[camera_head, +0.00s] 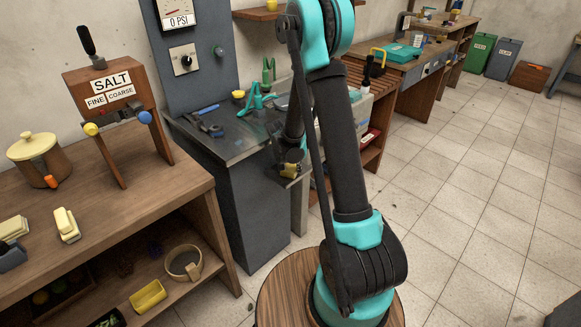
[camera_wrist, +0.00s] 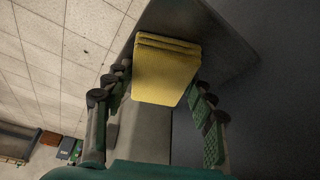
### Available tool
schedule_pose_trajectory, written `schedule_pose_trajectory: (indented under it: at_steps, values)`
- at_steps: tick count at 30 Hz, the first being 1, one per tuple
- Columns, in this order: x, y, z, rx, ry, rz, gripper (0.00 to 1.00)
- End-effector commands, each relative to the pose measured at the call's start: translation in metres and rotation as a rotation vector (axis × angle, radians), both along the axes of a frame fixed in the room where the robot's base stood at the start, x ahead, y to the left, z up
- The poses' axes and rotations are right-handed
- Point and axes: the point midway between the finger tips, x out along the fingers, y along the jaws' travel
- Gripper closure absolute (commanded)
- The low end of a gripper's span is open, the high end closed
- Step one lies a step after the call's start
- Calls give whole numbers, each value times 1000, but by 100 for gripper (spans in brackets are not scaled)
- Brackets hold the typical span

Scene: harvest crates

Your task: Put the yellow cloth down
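The yellow cloth (camera_wrist: 166,72) is a folded block between the fingertips of my gripper (camera_wrist: 163,82) in the wrist view. The fingertips lie close against its left and right sides, so my gripper looks shut on it. In the head view, my gripper (camera_head: 289,168) is at the near right end of the grey counter, behind my arm. A small yellow part of the cloth (camera_head: 292,170) shows there, mostly hidden by the fingers. I cannot tell whether the cloth touches the counter.
The grey counter (camera_head: 236,143) holds green clamps (camera_head: 255,100) and a dark tool (camera_head: 205,127). A wooden bench (camera_head: 120,213) with a salt dispenser (camera_head: 110,92) stands at left. A slatted wooden table (camera_head: 385,85) is beyond. Tiled floor (camera_head: 480,190) is clear at right.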

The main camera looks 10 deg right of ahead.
Motion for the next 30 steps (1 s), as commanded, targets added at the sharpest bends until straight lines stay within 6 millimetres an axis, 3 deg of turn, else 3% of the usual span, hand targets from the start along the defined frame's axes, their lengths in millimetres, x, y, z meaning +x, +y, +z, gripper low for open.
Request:
schedule_pose_trajectory:
  at_steps: [1, 5, 17, 30]
  values:
    - [0, 0, 0, 0, 0, 0, 40]
    - [0, 0, 0, 0, 0, 0, 24]
    - [0, 0, 5, 0, 0, 0, 24]
    - [-22, 13, 63, 0, 0, 1, 24]
